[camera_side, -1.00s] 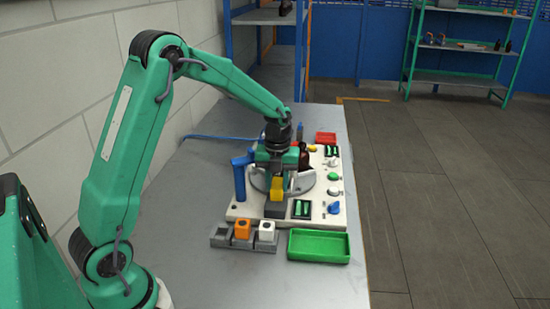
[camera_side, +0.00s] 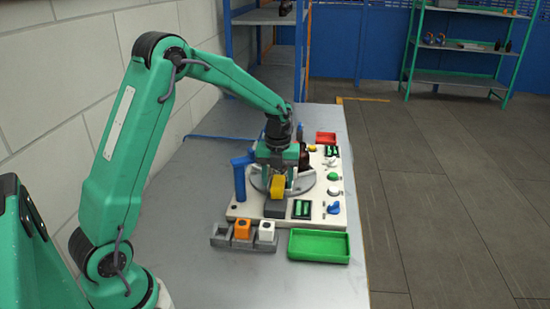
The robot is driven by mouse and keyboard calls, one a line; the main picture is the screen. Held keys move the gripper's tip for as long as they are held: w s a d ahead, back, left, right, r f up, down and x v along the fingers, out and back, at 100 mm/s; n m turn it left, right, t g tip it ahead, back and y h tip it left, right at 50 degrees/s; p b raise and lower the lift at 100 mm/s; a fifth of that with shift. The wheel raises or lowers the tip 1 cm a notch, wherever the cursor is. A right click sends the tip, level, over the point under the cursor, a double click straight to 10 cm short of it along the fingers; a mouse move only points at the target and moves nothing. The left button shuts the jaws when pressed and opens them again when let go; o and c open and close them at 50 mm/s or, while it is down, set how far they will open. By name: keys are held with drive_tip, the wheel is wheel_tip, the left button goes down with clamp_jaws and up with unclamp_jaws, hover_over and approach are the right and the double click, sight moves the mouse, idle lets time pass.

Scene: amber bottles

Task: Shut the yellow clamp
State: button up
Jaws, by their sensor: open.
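The yellow clamp part (camera_side: 277,187) stands on a dark grey block (camera_side: 276,208) at the near side of the white board (camera_side: 243,211). My gripper (camera_side: 277,172) is open and points down just above and behind the yellow part. Its fingertips are partly hidden, and I cannot tell whether they touch the yellow part. A dark bottle (camera_side: 304,158) shows partly behind my gripper.
A blue upright post (camera_side: 239,178) stands left of the clamp. A green tray (camera_side: 319,246) and a grey holder (camera_side: 221,237) with orange (camera_side: 242,229) and white (camera_side: 266,231) cubes lie in front. Knobs line the board's right side.

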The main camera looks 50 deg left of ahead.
sight(277, 184)
drive_tip(key=shift+r, duration=3.75)
drive_tip(key=shift+s+d+r+n, duration=0.2)
drive_tip(key=shift+s+r+n, duration=0.1)
drive_tip(key=shift+r+n, duration=0.1)
drive_tip(key=s+d+r+n+t, duration=0.2)
drive_tip(key=s+d+n, duration=0.1)
drive_tip(key=s+n, duration=0.4)
drive_tip(key=s+d+r+n+t, duration=0.1)
drive_tip(key=s+d+r+n, duration=0.2)
drive_tip(key=s+n, duration=0.5)
drive_tip(key=s+d+r+n+t, duration=0.2)
drive_tip(key=s+d+n, duration=0.1)
drive_tip(key=s+n, duration=0.5)
drive_tip(key=n, duration=0.3)
drive_tip(key=shift+d+r+t, duration=0.2)
drive_tip(key=shift+d+t, duration=0.1)
drive_tip(key=shift+d, duration=0.05)
